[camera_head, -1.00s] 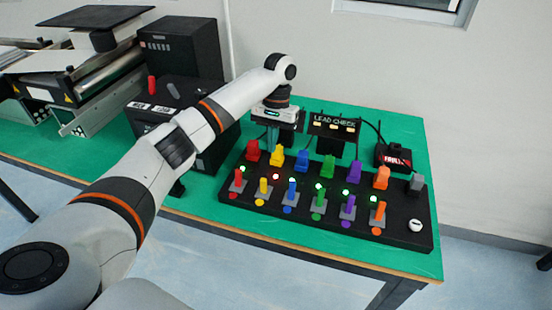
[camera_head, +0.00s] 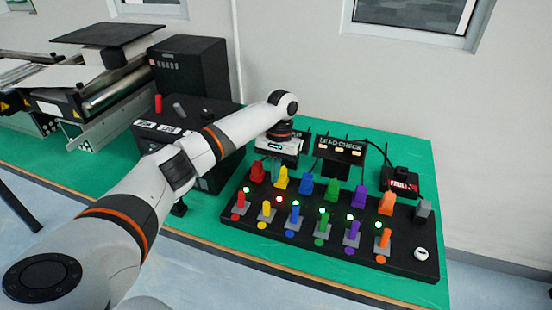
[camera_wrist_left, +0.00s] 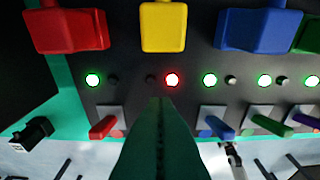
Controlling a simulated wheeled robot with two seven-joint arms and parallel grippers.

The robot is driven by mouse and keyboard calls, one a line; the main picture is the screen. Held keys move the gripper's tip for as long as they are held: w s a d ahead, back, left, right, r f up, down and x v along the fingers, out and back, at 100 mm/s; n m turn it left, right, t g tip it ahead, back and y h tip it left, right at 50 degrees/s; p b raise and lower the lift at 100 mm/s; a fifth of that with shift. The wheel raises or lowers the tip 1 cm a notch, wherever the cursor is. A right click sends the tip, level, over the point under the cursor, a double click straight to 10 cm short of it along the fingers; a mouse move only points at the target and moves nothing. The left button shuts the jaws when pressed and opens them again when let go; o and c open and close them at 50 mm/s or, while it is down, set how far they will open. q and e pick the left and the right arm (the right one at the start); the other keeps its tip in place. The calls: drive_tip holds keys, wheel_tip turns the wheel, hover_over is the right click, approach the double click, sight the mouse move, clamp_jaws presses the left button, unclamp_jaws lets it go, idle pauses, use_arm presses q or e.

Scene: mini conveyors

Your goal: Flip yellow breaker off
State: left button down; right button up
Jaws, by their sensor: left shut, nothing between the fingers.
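The black breaker board (camera_head: 400,258) carries a row of coloured plugs with small levers in front. The yellow lever (camera_head: 266,209) is the second from the left, in front of the yellow plug (camera_head: 281,180). The light by it (camera_head: 280,199) is red, and it also shows red in the left wrist view (camera_wrist_left: 172,80). My right gripper is out of view.
The red lever (camera_wrist_left: 104,127) and blue lever (camera_wrist_left: 216,126) flank the fingers in the left wrist view. Their lights are green. A lead check stand (camera_head: 340,150) and a small black device (camera_head: 400,180) stand behind the board. A black box (camera_head: 205,165) is to the left.

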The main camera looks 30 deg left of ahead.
sight(267, 209)
use_arm(q)
drive_tip(key=x, duration=0.3)
drive_tip(key=shift+s+f, duration=0.2)
drive_tip(key=shift+f, duration=0.1)
drive_tip(key=s+p, duration=0.1)
drive_tip(key=s, duration=0.1)
drive_tip(key=shift+s+d+r+p, duration=0.2)
drive_tip(key=shift+s+d+p, duration=0.1)
drive_tip(key=shift+s+p, duration=0.05)
drive_tip(key=shift+s+d+f, duration=0.1)
drive_tip(key=shift+s+d, duration=0.05)
drive_tip(key=shift+s, duration=0.3)
drive_tip(key=p, duration=0.2)
drive_tip(key=s+r+t+p, duration=0.1)
drive_tip(key=p, duration=0.2)
drive_tip(key=shift+s+d+t+p, duration=0.15)
drive_tip(key=shift+s+t+p, duration=0.15)
drive_tip(key=shift+s, duration=0.05)
drive_tip(key=shift+f+b, duration=0.4)
drive_tip(key=shift+b, duration=0.15)
drive_tip(key=shift+w+f, duration=0.4)
drive_tip(key=shift+w, duration=0.45)
